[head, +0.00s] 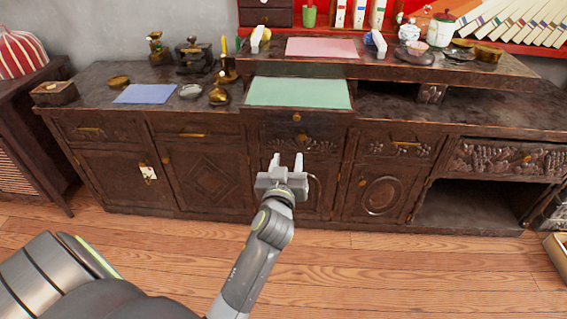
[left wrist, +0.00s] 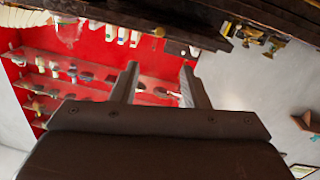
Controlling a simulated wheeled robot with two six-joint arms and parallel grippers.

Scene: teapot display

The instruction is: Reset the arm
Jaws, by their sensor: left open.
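My left gripper (head: 287,163) is open and empty in the head view, raised in front of the dark wooden cabinet (head: 215,205). Its arm reaches in from the bottom of the picture, with the fingers pointing toward the cabinet. In the left wrist view the two fingers (left wrist: 160,85) stand apart with nothing between them. My right gripper is not seen in either view.
A green mat (head: 299,92) lies on the cabinet's middle, a blue mat (head: 144,93) to its left and a pink mat (head: 321,47) on the raised shelf behind. Small ornaments and a white lidded jar (head: 440,32) stand along the top. The wooden floor (head: 400,270) in front is clear.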

